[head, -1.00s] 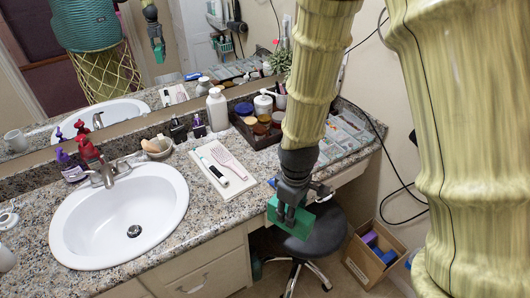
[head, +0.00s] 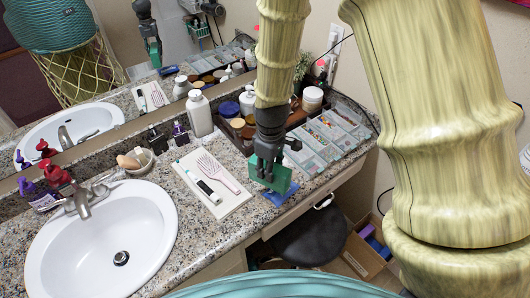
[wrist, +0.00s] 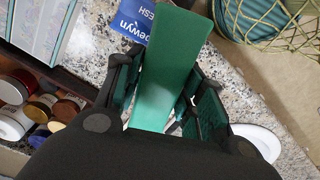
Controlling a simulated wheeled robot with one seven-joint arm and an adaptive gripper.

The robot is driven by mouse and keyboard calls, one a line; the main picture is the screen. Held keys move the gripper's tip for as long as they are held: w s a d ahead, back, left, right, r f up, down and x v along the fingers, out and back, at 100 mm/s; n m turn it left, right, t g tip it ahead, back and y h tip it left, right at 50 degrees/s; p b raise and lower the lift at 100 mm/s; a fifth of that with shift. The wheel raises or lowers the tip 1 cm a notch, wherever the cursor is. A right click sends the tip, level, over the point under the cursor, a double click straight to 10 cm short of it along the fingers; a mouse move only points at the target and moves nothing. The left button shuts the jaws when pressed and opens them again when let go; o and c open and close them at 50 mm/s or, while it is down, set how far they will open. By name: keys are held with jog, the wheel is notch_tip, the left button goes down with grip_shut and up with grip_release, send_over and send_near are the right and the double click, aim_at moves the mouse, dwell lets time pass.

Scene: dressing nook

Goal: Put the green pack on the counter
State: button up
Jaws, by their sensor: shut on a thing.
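The green pack (head: 270,176) is held in my gripper (head: 268,164), which points down over the front part of the granite counter (head: 228,228), right of a white tray. In the wrist view the green pack (wrist: 168,75) stands between the two dark fingers of my gripper (wrist: 160,95), which are shut on it. I cannot tell whether its lower edge touches the counter. A blue packet (wrist: 142,22) with white lettering lies on the counter close to the green pack; it also shows in the head view (head: 284,195), partly hidden.
The white tray (head: 222,208) holds a brush and a toothbrush. Behind it stand a white bottle (head: 199,113) and a tray of jars. A clear divided organizer (head: 330,132) lies to the right. The sink (head: 100,238) is at left. A dark stool (head: 312,238) stands below the edge.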

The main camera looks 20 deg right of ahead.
jog(key=w+d+f+p, duration=0.1)
jog(key=w+f+p, duration=0.3)
jog(key=w, duration=0.5)
jog(key=shift+w+d+f, duration=0.15)
jog(key=shift+d+f, duration=0.1)
jog(key=shift+f, duration=0.05)
jog(key=shift+f, duration=0.25)
jog(key=o, duration=1.2)
jog(key=shift+c, duration=0.2)
jog(key=shift+o, duration=0.3)
notch_tip(320, 180, up, 12)
jog(key=b, duration=0.3)
jog(key=shift+r+b, duration=0.25)
jog(key=shift+b, duration=0.05)
